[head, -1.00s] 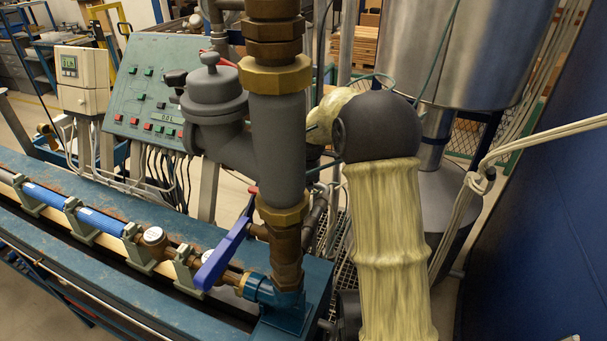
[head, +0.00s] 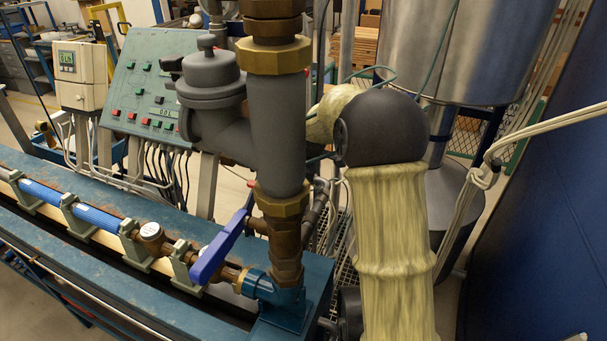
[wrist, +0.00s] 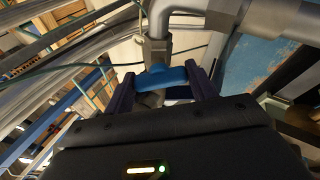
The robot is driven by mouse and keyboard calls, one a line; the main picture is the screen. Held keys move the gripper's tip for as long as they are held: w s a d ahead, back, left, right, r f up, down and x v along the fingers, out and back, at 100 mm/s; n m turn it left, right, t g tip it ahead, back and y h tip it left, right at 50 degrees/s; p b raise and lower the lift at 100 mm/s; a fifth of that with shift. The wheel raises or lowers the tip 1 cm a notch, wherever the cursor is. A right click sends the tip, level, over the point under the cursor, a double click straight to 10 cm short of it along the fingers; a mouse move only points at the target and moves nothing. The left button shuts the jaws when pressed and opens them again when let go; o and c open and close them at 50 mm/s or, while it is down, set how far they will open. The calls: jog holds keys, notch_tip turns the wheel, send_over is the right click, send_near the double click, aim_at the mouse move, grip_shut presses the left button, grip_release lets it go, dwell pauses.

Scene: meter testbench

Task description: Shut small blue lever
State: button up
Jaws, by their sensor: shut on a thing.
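The small blue lever (wrist: 165,77) shows in the wrist view, on a metal fitting below a grey pipe. My gripper (wrist: 161,84) has its two dark fingers on either side of the lever and is shut on it. The lever's lower part and the fitting behind it are partly hidden by the gripper body. In the head view my arm reaches away past the large vertical pipe, and the gripper and small lever are hidden there.
A larger blue-purple lever (head: 219,247) sits on the near pipe. The vertical grey pipe (head: 276,125) with brass collars stands left of my arm. A steel tank (head: 465,50) stands behind, and a blue wall (head: 540,220) is at right. A control panel (head: 160,85) is at back left.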

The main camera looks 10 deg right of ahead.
jog(key=shift+m+t+b, duration=0.4)
jog(key=shift+m+b, duration=0.65)
jog(key=shift+m, duration=0.35)
jog(key=o, duration=1)
jog(key=shift+s, duration=0.1)
jog(key=v, duration=0.5)
jog(key=b+v, duration=0.1)
jog(key=v, duration=1.1)
jog(key=shift+a+r+b, duration=0.2)
jog(key=shift+a+b, duration=0.05)
jog(key=shift+b, duration=0.1)
